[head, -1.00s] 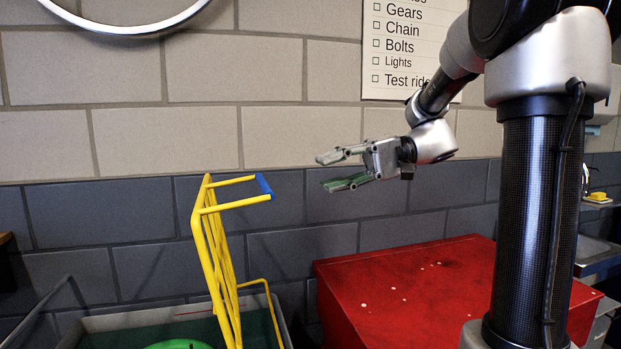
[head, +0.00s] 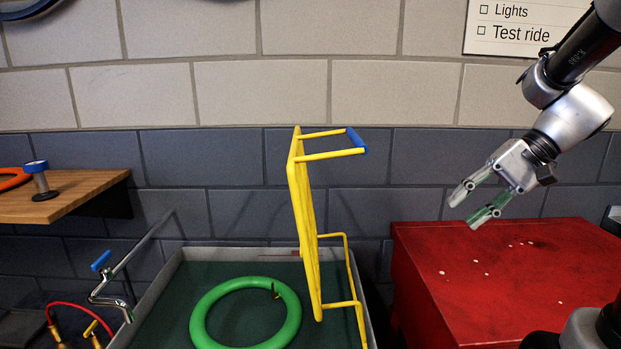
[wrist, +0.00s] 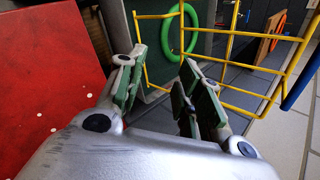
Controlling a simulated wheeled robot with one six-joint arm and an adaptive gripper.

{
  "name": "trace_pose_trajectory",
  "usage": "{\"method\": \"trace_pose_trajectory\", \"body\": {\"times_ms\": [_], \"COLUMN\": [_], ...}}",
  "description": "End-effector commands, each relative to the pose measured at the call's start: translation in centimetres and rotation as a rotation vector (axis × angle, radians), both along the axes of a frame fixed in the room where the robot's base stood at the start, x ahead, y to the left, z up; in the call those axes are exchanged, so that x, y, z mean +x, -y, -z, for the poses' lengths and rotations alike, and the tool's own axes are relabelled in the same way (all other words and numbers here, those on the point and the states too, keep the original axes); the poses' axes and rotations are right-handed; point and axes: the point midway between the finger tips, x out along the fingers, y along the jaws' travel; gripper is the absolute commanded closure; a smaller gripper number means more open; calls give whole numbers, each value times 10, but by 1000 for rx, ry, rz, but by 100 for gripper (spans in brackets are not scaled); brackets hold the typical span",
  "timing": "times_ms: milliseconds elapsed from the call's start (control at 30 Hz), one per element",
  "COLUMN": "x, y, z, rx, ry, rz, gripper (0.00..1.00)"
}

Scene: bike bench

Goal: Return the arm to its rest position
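My gripper (head: 478,204) is open and empty, held in the air in front of the grey wall at the right of the head view, above the left part of the red cabinet top. Its two fingers with green pads point to the lower left. In the wrist view my gripper (wrist: 158,88) shows its fingers spread apart with nothing between them. The arm reaches in from the upper right of the head view.
A yellow rack (head: 303,215) stands upright left of my gripper, by a grey tray (head: 163,282) with a green ring (head: 202,317). The red cabinet (head: 480,300) is below right. A wooden shelf (head: 75,200) holds a blue-capped spool (head: 40,180). A tap (head: 108,290) stands left.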

Motion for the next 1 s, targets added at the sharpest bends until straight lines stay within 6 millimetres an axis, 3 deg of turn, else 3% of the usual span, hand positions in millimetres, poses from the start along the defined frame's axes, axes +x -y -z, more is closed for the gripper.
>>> {"method": "trace_pose_trajectory", "body": {"times_ms": [100, 233, 333, 433, 633, 1000], "x": [-43, -76, -92, -105, -110, -109], "y": [32, 64, 76, 75, 60, 59], "z": [25, 31, 26, 21, 7, 7], "rx": [-301, -588, -737, -801, -805, -802], "ry": [20, 132, 245, 329, 433, 433], "rz": [-15, -77, -151, -216, -253, -260], "gripper": [65, 65, 65, 65, 65, 65]}}
